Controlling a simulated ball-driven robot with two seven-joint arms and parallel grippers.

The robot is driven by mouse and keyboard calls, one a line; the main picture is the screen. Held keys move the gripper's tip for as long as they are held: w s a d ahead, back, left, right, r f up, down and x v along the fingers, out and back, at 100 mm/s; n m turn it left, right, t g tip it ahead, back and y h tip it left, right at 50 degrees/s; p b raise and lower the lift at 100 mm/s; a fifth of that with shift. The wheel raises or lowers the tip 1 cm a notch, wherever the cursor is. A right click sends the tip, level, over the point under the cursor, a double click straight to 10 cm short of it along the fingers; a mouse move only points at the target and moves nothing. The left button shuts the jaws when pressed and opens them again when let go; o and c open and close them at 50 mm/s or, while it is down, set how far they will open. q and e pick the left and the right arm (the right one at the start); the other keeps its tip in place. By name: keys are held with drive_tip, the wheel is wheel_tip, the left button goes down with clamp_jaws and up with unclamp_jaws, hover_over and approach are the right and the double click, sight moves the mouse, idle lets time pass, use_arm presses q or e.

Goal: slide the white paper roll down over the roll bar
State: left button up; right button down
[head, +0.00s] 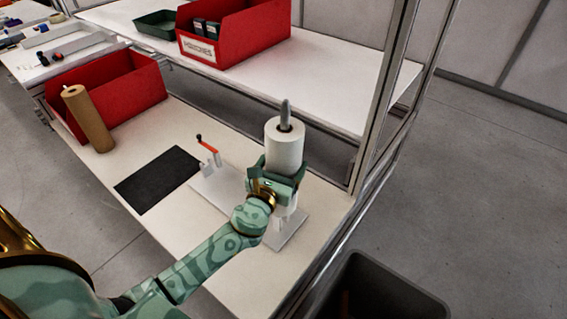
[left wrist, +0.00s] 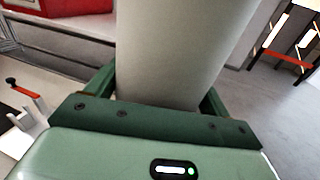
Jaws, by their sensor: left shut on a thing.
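The white paper roll (head: 285,148) stands upright around the roll bar (head: 285,108), whose grey rounded tip sticks out of the top of the roll's core. My left gripper (head: 284,178) is shut on the roll at its lower part. In the left wrist view the roll (left wrist: 175,50) fills the space between the green fingers. Below the gripper a pale upright part and the flat base plate (head: 288,232) show on the table. The gripper hides part of the roll's lower end, and I cannot tell how far it is from the base. My right gripper is not in view.
A brown roll (head: 90,122) leans at the red bin (head: 120,88) on the left. A black mat (head: 158,180) and a red-handled clamp (head: 208,150) lie left of the stand. A metal post (head: 385,100) rises close behind on the right. A dark grey bin (head: 380,290) stands below the table's right edge.

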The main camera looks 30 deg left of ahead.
use_arm(q)
drive_tip(key=o, duration=1.6)
drive_tip(key=shift+r, duration=0.15)
drive_tip(key=shift+s+f, duration=0.2)
drive_tip(key=shift+s, duration=0.05)
drive_tip(key=s+d, duration=0.2)
drive_tip(key=s, duration=1.3)
drive_tip(key=shift+s, duration=0.4)
